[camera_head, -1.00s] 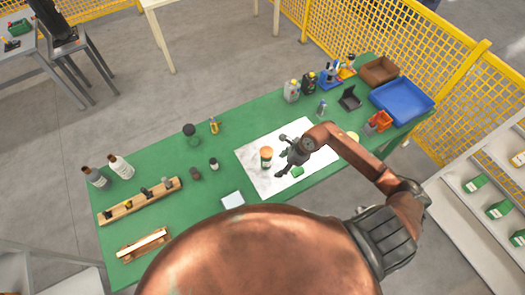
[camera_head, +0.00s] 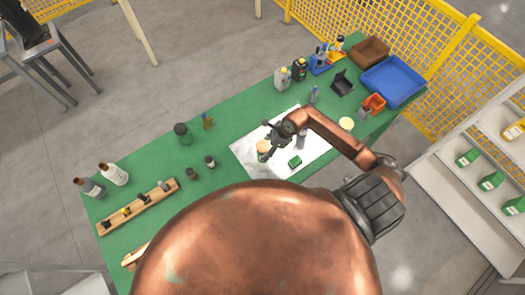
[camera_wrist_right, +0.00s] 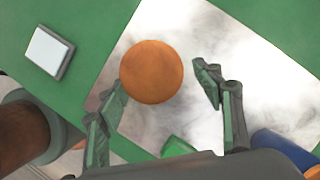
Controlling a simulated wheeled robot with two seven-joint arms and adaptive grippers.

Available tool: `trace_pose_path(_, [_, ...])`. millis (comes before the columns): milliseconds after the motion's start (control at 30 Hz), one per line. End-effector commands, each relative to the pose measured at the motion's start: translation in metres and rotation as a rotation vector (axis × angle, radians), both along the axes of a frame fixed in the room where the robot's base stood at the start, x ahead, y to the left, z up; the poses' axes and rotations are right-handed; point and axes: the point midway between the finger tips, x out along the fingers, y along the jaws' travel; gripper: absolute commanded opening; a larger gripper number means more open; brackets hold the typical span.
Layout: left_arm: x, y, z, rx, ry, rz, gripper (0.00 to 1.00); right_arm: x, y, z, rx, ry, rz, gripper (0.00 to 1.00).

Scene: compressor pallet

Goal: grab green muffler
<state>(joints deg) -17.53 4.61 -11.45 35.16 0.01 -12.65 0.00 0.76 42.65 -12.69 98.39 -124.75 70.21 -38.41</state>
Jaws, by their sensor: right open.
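A small green piece (camera_head: 295,161), which looks like the green muffler, lies on the white mat (camera_head: 240,158). It also shows in the right wrist view (camera_wrist_right: 178,146), partly hidden by the gripper body. A cylinder with an orange-brown top (camera_head: 263,146) stands on the mat to its left. In the wrist view this round top (camera_wrist_right: 152,72) lies between the spread fingers of my right gripper (camera_wrist_right: 161,84); I cannot tell how far below them it is. In the head view my right gripper (camera_head: 275,138) is open, close to the cylinder and apart from the green piece. My left gripper is not in view.
A grey upright item (camera_head: 301,140) stands on the mat near my arm. A white square (camera_wrist_right: 49,51) lies on the green table (camera_head: 225,127). Bottles, a blue tray (camera_head: 393,81) and an orange bin (camera_head: 373,104) are farther right.

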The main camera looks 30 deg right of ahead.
Motion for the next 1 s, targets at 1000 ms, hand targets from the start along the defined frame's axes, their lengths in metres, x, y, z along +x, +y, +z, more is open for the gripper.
trace_pose_path(1000, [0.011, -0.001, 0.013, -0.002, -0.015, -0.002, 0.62, 0.007, 0.015, -0.035, 0.000, 0.001, 0.004, 0.29])
